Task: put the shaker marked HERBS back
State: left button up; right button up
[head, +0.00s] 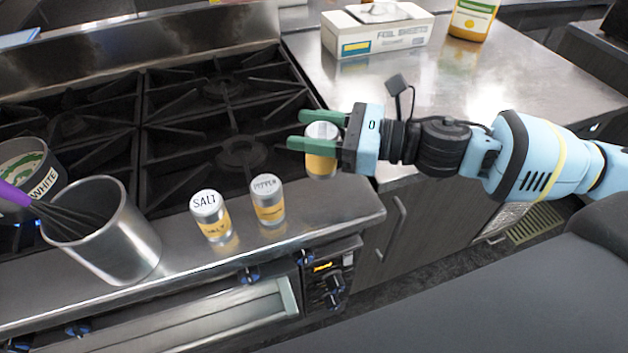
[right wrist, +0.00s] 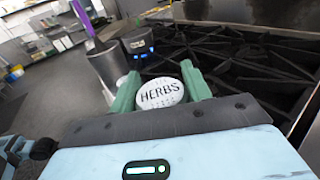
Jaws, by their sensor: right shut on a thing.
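The shaker marked HERBS (right wrist: 160,93) is between the green fingers of my right gripper (right wrist: 161,92), its white lettered lid facing the wrist camera. In the head view the same shaker (head: 321,164), with a yellow label, is held upright by the right gripper (head: 312,130) above the right front edge of the stove. The SALT shaker (head: 211,216) and the PEPPER shaker (head: 268,200) stand side by side on the steel front ledge (head: 345,208), left of the held shaker. My left gripper is not in view.
A metal canister (head: 125,240) with a purple-handled whisk stands left on the ledge, by a pot labelled WHITE (head: 45,185). Black burner grates (head: 190,120) lie behind. The ledge right of PEPPER is clear.

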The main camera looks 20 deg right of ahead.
aim_at(312, 168)
notch_tip(312, 168, down, 5)
jog(key=shift+r+b, duration=0.2)
jog(key=shift+b, duration=0.35)
jog(key=shift+f, duration=0.2)
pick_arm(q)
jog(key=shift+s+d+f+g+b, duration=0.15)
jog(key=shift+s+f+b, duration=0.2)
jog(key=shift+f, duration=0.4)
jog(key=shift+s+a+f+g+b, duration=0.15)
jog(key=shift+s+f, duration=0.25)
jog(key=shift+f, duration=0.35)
pick_arm(e)
jog(key=shift+f, duration=1.65)
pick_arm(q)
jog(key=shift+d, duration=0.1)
pick_arm(e)
jog(key=shift+f, duration=0.1)
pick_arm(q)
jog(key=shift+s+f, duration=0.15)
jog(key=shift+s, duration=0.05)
pick_arm(e)
jog(key=o, duration=1.1)
